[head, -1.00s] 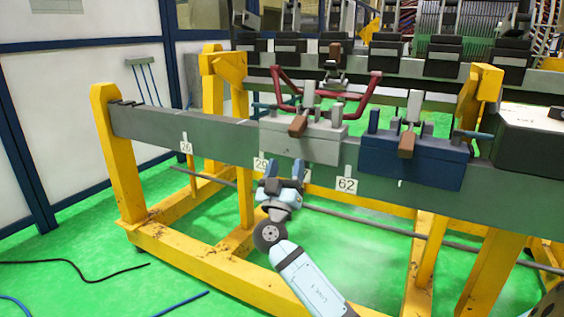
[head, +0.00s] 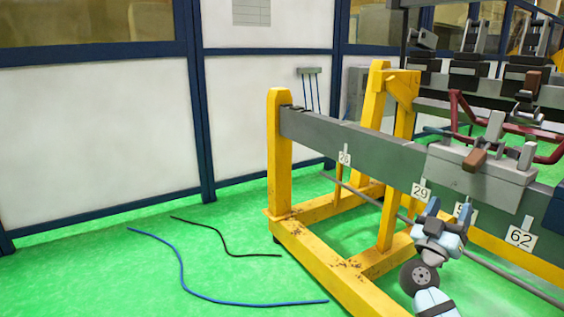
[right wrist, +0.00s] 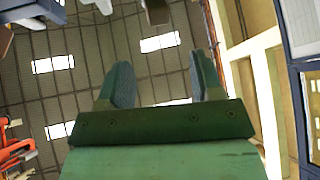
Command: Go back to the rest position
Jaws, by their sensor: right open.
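My right gripper (head: 449,213) is in the lower right of the head view, in front of the grey beam near the number plates. Its two fingers point up and are apart, with nothing between them. In the right wrist view the open fingers (right wrist: 166,85) point up toward the ceiling, empty. My left gripper is not in view.
A yellow frame (head: 280,150) carries the grey beam (head: 375,151). A grey clamp block (head: 480,180) sits on the beam, with a dark red bracket (head: 462,112) behind it. A blue cable (head: 215,298) and a black cable (head: 226,245) lie on the green floor.

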